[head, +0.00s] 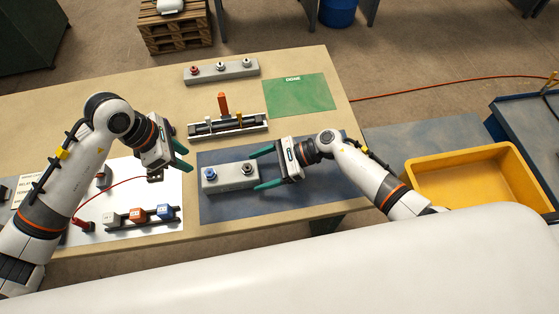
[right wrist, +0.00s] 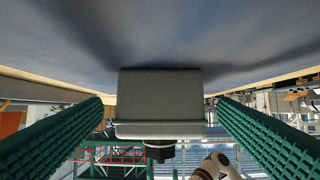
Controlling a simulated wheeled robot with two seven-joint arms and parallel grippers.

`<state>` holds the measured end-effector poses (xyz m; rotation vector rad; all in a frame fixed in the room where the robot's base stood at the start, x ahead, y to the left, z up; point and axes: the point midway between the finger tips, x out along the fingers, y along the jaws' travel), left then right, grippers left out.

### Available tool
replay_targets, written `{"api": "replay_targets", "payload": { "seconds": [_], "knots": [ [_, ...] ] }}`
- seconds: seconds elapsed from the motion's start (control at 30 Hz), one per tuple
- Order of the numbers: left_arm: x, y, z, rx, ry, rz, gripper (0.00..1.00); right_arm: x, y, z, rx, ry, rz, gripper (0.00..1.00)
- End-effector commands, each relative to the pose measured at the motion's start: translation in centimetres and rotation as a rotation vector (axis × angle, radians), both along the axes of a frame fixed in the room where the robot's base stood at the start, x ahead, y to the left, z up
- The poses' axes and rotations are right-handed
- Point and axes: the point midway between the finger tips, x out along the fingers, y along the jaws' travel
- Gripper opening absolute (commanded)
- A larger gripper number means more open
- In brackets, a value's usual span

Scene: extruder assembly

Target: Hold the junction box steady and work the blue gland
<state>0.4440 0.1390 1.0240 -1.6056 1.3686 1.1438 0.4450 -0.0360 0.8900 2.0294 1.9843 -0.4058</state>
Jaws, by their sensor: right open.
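The grey junction box (head: 230,178) lies on the dark blue mat, with the blue gland (head: 209,174) on its left part and a dark metallic gland (head: 248,168) on its right part. My right gripper (head: 254,170) is open at the box's right end, one finger on each side. In the right wrist view the box's end face (right wrist: 160,95) sits between the green fingers, with a visible gap on both sides. My left gripper (head: 185,158) hangs to the left of the box, its green fingers apart and empty, clear of the blue gland.
A second grey box (head: 221,71) with several glands stands at the back, near the green DONE mat (head: 300,94). A rack with an orange-handled tool (head: 223,104) lies behind the blue mat (head: 300,200). Small blocks (head: 138,215) stand on the white board at left. A yellow bin (head: 470,178) is at right.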

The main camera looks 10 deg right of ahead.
Motion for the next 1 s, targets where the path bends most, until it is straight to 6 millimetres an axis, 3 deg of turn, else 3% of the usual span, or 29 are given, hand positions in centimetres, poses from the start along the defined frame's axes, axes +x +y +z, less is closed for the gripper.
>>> {"api": "replay_targets", "payload": {
  "seconds": [0.23,0.6,0.93,1.0],
  "knots": [
    [0.0,0.0,0.0,0.000,0.000,0.000,0.36,0.1,2.5,-1.0,0.002,0.001,0.000,0.82],
    [0.0,0.0,0.0,0.000,0.000,0.000,0.36,0.1,2.8,-1.2,0.000,0.001,-0.001,0.80],
    [0.0,0.0,0.0,0.000,0.000,0.000,0.36,0.1,2.8,-1.2,0.001,0.001,-0.001,0.26],
    [0.0,0.0,0.0,0.000,0.000,0.000,0.40,0.1,2.8,-1.2,0.001,0.001,-0.001,0.25]
  ]
}}
